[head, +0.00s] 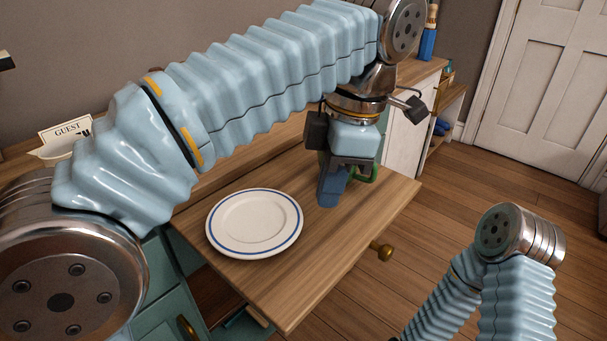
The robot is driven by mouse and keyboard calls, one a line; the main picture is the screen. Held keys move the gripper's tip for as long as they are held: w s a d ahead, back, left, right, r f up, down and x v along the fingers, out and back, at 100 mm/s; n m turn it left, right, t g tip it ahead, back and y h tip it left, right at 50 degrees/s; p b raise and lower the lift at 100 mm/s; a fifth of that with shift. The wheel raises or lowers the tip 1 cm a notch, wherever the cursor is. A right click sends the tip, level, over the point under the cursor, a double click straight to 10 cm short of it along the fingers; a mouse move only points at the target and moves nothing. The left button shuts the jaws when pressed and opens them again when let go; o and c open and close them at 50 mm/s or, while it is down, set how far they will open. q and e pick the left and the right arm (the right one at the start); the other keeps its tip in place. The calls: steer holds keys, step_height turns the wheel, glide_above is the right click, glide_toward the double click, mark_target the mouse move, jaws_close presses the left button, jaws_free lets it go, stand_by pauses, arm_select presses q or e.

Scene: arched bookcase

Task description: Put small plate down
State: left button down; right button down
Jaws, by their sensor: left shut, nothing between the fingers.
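The small plate (254,222) is white with a blue ring near its rim. It lies flat on a wooden board (290,285), left of its middle. My left gripper (330,200) points down over the board, to the right of the plate and apart from it. It is shut and empty. Only part of my right arm shows at the lower right; its gripper is out of view.
A green curved piece (368,174) shows beside my left gripper, partly hidden. A "GUEST" card (66,132) stands at the left. A brass knob (383,252) sticks out at the board's right side. A blue bottle (428,42) stands at the back. Wooden floor is open at right.

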mark_target(251, 217)
arm_select(q)
steer(key=a, duration=0.3)
steer(key=s+a, duration=0.1)
steer(key=a, duration=0.6)
steer(key=shift+s+b, duration=0.35)
steer(key=shift+a+f, duration=0.25)
steer(key=shift+f, duration=0.4)
steer(key=shift+s+d+f+b, duration=0.1)
steer(key=shift+s+f+b, duration=0.05)
steer(key=shift+f+b, duration=0.15)
arm_select(e)
steer(key=shift+f, duration=0.75)
steer(key=shift+s, duration=0.1)
arm_select(q)
steer(key=shift+d, duration=0.15)
